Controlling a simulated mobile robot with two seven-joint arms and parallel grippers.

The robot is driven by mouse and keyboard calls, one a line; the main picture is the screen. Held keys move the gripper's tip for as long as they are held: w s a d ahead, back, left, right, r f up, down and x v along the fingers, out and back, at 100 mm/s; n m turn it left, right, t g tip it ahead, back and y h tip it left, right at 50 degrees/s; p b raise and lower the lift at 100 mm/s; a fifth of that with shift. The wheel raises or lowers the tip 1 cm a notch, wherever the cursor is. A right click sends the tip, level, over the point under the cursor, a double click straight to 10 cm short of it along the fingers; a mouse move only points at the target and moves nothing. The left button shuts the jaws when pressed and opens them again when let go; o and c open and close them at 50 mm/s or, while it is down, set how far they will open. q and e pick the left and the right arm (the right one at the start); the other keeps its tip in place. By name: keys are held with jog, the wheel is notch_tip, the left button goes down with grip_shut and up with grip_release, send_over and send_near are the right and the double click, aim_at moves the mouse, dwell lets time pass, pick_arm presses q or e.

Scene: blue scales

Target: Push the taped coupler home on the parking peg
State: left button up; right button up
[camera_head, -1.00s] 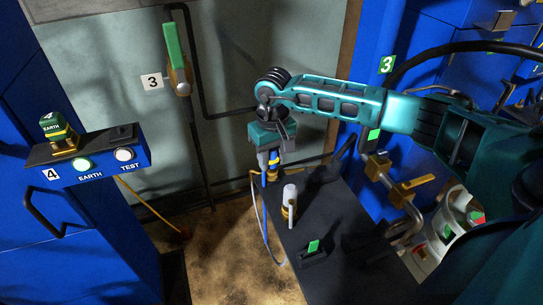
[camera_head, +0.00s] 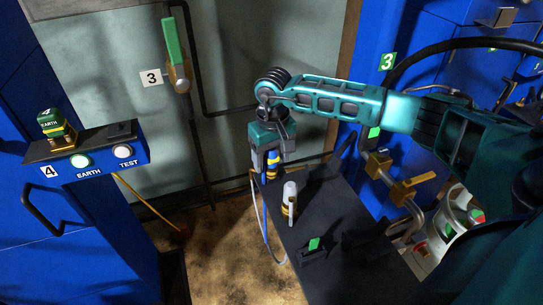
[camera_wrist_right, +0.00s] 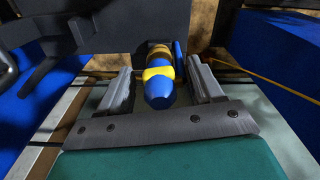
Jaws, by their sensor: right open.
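The taped coupler, blue with a yellow band (camera_wrist_right: 158,88), shows between the jaws in the right wrist view. In the head view it (camera_head: 273,165) is at the far left corner of the black bench. My right gripper (camera_head: 272,162) points down over it, with its fingers on either side. In the wrist view the gripper (camera_wrist_right: 160,92) is open, with a gap between each finger and the coupler. A brass-coloured part (camera_wrist_right: 158,52) shows beyond the yellow band. The peg is not clearly visible, so I cannot tell how far on the coupler sits. My left gripper is out of view.
The black bench (camera_head: 350,253) carries a white-topped brass fitting (camera_head: 289,200) and a green-marked switch (camera_head: 313,245). A thin hose (camera_head: 264,228) hangs off its left side. A blue cabinet with a shelf (camera_head: 130,158) stands left. Brass pipework (camera_head: 405,188) is at right.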

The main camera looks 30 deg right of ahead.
aim_at(272, 152)
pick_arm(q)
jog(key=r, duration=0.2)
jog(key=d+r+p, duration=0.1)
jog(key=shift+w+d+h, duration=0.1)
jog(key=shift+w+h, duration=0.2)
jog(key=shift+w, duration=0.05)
pick_arm(e)
notch_tip(272, 152, up, 13)
jog(key=shift+s, duration=0.3)
dwell(0.3)
